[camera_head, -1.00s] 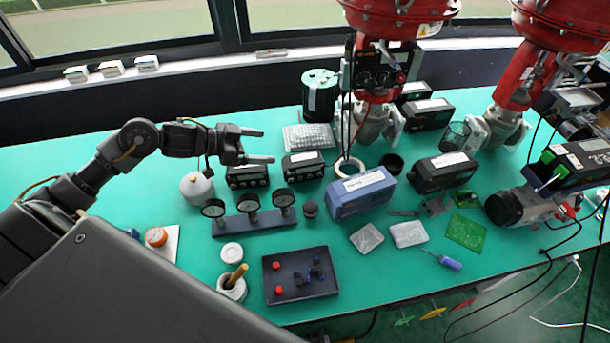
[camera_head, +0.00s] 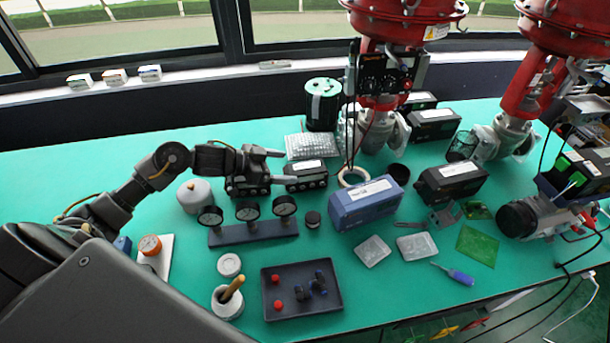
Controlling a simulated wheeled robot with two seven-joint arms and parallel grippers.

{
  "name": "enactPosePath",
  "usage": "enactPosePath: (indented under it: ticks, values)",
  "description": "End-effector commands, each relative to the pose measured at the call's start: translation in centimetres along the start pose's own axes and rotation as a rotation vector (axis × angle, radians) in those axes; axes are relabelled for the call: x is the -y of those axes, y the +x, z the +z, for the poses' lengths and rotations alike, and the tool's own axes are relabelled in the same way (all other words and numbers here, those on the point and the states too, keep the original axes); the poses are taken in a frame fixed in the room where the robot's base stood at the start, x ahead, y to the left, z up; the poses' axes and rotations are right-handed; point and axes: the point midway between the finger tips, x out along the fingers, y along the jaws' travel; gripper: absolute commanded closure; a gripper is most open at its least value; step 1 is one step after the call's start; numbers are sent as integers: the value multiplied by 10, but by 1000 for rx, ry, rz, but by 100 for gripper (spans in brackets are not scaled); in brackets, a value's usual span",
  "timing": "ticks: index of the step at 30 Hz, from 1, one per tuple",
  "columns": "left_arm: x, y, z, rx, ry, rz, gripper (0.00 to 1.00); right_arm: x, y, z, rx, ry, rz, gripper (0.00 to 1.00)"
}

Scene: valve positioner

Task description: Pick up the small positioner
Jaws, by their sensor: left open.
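Two small black positioner boxes with white labels stand side by side on the green table. The right small positioner (camera_head: 307,176) shows well. The left small positioner (camera_head: 240,187) is largely hidden behind my left gripper. My left gripper (camera_head: 289,167) is open, its two fingers pointing right toward the right small positioner. Its fingertips look close to that box's left side; I cannot tell whether they touch. Nothing shows between the fingers. My right gripper is not in view.
A gauge stand (camera_head: 252,233) and a blue box (camera_head: 365,202) stand in front of the small positioners. A bubble-wrap sheet (camera_head: 311,145) and a green-black cylinder (camera_head: 322,105) are behind. A dark tray (camera_head: 300,290) lies near the front edge.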

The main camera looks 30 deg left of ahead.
Motion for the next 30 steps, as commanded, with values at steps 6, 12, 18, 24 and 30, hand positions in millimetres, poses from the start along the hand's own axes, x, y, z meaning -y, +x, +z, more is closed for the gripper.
enactPosePath:
  ticks: [6,12,18,24,30]
  values:
    - [1,18,-3,-3,-3,2,16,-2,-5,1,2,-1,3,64]
    - [2,45,-2,-2,-1,1,16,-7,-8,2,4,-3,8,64]
    - [2,52,-1,0,0,0,16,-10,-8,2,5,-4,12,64]
    - [2,52,-1,0,0,0,25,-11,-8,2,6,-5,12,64]
    - [2,52,-1,0,0,0,52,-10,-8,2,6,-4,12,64]
